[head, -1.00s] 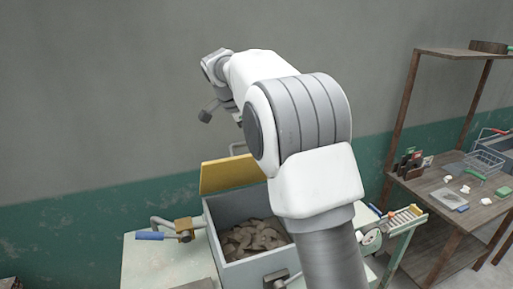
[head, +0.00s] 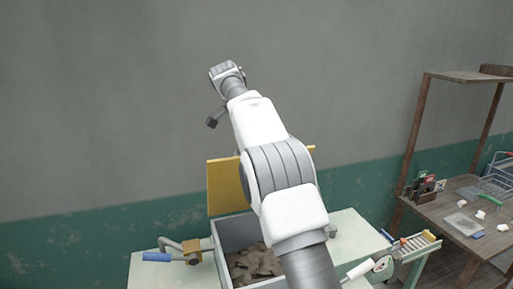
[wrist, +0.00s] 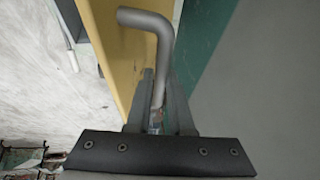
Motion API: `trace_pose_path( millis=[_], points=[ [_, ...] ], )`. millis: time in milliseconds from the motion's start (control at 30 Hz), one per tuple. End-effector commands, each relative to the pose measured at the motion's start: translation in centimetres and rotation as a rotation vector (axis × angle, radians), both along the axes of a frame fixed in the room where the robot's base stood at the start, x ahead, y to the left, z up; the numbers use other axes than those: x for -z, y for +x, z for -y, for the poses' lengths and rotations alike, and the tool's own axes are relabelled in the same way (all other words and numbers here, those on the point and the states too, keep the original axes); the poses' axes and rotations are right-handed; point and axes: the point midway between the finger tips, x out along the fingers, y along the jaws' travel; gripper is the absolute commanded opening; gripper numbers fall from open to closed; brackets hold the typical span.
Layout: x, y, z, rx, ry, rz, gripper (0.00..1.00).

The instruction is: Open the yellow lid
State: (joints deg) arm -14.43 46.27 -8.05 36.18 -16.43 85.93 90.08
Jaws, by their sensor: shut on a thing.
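The yellow lid (head: 223,188) stands steeply raised at the back of the grey box (head: 222,262), which is open at the top. In the wrist view the lid (wrist: 112,45) is a yellow panel left of a bent grey metal handle (wrist: 147,18). My gripper (wrist: 160,82) is shut on the straight part of this handle, with a finger on each side. In the head view my arm covers the right part of the lid and box, and I cannot make out the fingers or handle there.
Brown clay trimmings (head: 255,263) lie in the box. A blue-handled clamp (head: 172,255) is left of it on a pale table (head: 345,225). A wooden shelf bench (head: 455,225) with tools and a wire basket (head: 503,167) stands at right. A grey-green wall is behind.

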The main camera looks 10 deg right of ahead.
Motion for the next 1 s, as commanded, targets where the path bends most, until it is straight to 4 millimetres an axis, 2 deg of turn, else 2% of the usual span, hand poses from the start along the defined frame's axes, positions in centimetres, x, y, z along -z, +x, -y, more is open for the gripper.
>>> trace_pose_path(
  millis=[33,567,600,733,767,1000],
  points=[
    [0.93,0.16,-0.30,-0.005,0.004,-0.013,0.00],
    [0.95,0.27,-0.35,-0.005,0.004,-0.017,0.00],
    [0.95,0.27,-0.35,-0.005,0.004,-0.017,0.23],
    [0.77,0.27,-0.29,-0.003,0.003,-0.014,0.47],
    [0.71,0.28,-0.26,-0.004,0.003,-0.013,0.50],
    [0.36,0.28,-0.14,-0.002,0.000,-0.007,0.50]
  ],
)
